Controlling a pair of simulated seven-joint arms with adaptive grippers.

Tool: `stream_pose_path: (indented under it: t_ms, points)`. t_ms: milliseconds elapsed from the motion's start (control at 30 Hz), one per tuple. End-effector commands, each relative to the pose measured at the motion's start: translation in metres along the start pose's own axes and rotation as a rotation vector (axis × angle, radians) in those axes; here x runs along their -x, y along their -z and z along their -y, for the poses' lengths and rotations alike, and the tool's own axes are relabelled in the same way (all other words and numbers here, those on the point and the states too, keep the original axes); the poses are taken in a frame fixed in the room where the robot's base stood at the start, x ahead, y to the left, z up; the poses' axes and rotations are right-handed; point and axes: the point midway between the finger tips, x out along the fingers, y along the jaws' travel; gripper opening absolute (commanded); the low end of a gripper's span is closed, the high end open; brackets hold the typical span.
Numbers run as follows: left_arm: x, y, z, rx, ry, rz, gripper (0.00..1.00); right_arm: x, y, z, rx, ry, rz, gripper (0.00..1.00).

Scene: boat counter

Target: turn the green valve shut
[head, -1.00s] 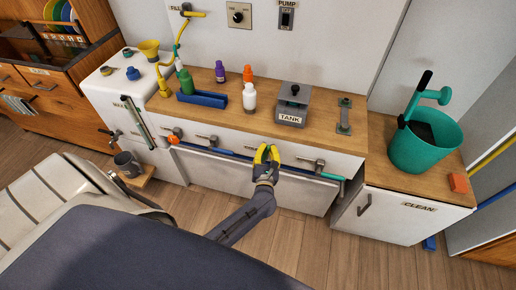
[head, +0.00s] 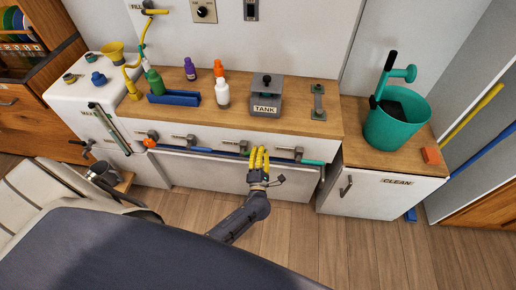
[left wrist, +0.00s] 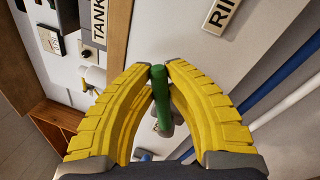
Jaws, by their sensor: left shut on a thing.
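The green valve handle (left wrist: 160,88) shows in the left wrist view as a green lever with rounded ends, between my yellow fingertips. My left gripper (left wrist: 160,72) is shut on it, with a finger touching each side. The lower end of the handle meets a grey fitting (left wrist: 166,122). In the head view my left gripper (head: 259,150) is at the cabinet front below the tank box, in front of the pipe rail. My right gripper is not in view.
A blue pipe (head: 215,150) with several valve fittings runs along the cabinet front, with a teal end (head: 313,162). The tank box (head: 265,100), bottles and a blue tray (head: 175,98) stand on the counter. A teal bucket (head: 397,128) stands right. The floor in front is clear.

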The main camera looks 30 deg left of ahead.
Motion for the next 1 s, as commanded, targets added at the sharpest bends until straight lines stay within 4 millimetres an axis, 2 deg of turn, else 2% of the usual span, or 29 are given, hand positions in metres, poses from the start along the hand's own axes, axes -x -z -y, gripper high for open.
stream_pose_path:
  t_ms: [200, 500, 1000]
  points:
    - [0.003, 0.001, 0.016, -0.172, 0.002, 0.034, 0.00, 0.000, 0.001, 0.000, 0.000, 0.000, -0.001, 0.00]
    - [0.007, 0.005, 0.029, -0.338, 0.002, 0.067, 0.00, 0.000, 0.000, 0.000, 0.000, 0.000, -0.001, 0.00]
    - [0.008, 0.008, 0.035, -0.417, 0.002, 0.082, 0.00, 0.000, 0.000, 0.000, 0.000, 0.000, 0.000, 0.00]
